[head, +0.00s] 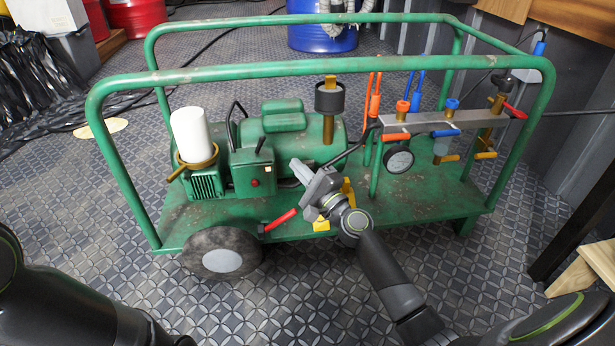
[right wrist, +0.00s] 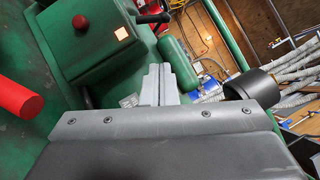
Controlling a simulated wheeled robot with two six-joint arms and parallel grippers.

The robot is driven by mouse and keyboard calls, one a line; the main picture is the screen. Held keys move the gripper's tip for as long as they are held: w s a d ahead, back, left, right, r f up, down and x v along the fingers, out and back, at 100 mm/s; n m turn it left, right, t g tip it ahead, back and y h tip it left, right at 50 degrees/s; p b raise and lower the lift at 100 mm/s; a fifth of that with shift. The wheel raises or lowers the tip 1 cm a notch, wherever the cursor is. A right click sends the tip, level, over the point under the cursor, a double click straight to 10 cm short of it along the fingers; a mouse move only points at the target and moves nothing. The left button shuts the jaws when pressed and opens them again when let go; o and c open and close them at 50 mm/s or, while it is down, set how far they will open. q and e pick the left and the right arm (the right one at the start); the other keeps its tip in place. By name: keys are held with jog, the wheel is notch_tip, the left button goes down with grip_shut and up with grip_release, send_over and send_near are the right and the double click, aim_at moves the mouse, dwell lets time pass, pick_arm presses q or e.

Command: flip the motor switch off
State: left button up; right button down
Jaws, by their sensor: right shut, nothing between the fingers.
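The motor's green switch box (head: 254,173) stands on the cart, left of its middle. It has a red button (head: 254,183) on its front and a black lever (head: 260,146) on top. In the right wrist view the box (right wrist: 105,45) is at upper left, with the red button (right wrist: 80,22) and the black lever (right wrist: 152,18) at its far edge. My right gripper (head: 299,168) is shut and empty, just right of the box; its closed fingers (right wrist: 160,84) point past the box, apart from the lever. My left gripper is out of view.
The green cart frame's top rail (head: 300,68) runs above the motor. A red handle (head: 281,220) lies low in front. A black-capped brass pipe (head: 329,100) rises behind my right gripper. A gauge (head: 399,159) and hose valves stand right. Patterned floor is free in front.

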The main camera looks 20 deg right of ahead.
aim_at(274, 158)
jog(key=w+a+r, duration=0.1)
jog(key=w, duration=0.1)
jog(key=w+a, duration=0.1)
jog(key=a, duration=0.1)
jog(key=w+a+r+p, duration=0.1)
jog(key=w, duration=0.1)
jog(key=shift+w+a+r, duration=0.15)
jog(key=shift+w+r, duration=0.15)
